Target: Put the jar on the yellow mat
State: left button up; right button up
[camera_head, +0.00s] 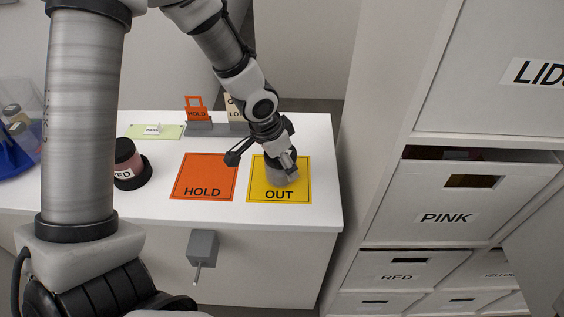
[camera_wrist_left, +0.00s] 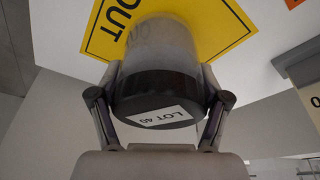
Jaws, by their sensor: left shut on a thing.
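The yellow mat (camera_head: 303,193), lettered OUT, lies on the white counter near its right end. My left gripper (camera_head: 287,163) is over the mat, shut on a grey jar (camera_head: 277,177). In the left wrist view the jar (camera_wrist_left: 165,48) has a dark lid with a white LOT 40 label, and the gripper fingers (camera_wrist_left: 160,95) clasp it from both sides around the lid. The jar's base is over or on the mat (camera_wrist_left: 222,20); whether it touches is unclear. My right gripper is not in view.
An orange HOLD mat (camera_head: 205,174) lies left of the yellow one. A dark-lidded RED jar (camera_head: 125,151) stands further left. Card holders (camera_head: 205,129) stand behind the mats. Labelled drawers (camera_head: 450,205) rise at right.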

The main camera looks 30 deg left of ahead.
pick_arm(q)
jog(key=shift+f, duration=0.3)
jog(key=o, duration=1.4)
jog(key=shift+w, duration=0.2)
jog(key=shift+s+r, duration=0.1)
jog(key=shift+r, duration=0.25)
jog(key=shift+r+p, duration=0.3)
jog(key=shift+r, duration=0.05)
jog(key=p+v, duration=0.1)
jog(key=v, duration=1)
jog(key=shift+r+p, duration=0.1)
jog(key=shift+p, duration=0.25)
